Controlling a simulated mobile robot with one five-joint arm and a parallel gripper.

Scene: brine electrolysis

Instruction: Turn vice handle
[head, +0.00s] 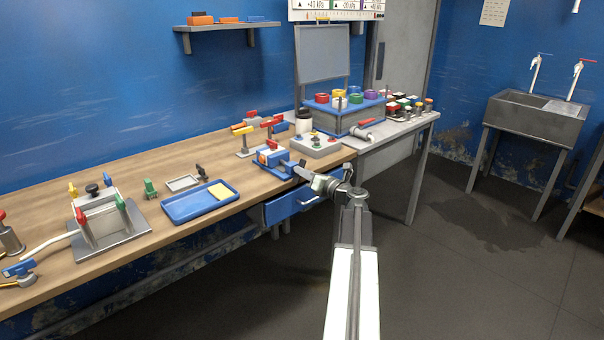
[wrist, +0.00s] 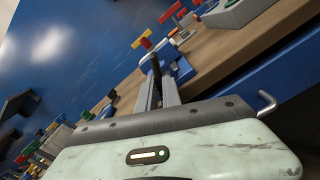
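The blue vice (head: 270,157) with a red part on top sits at the front edge of the wooden bench in the head view. My gripper (head: 291,168) is at its right front side, close to it, and hides part of its front. In the wrist view my gripper's two grey fingers (wrist: 158,82) point toward the blue vice body (wrist: 181,71). A dark upright bar (wrist: 155,64), perhaps the vice handle, shows at the fingertips. A gap shows between the fingers, but whether they touch the bar is unclear.
A blue tray (head: 180,208) with a yellow piece lies left of the vice. A grey button box (head: 316,146) stands behind right. An open blue drawer (head: 293,205) juts out below my gripper. The floor (head: 470,260) at right is clear.

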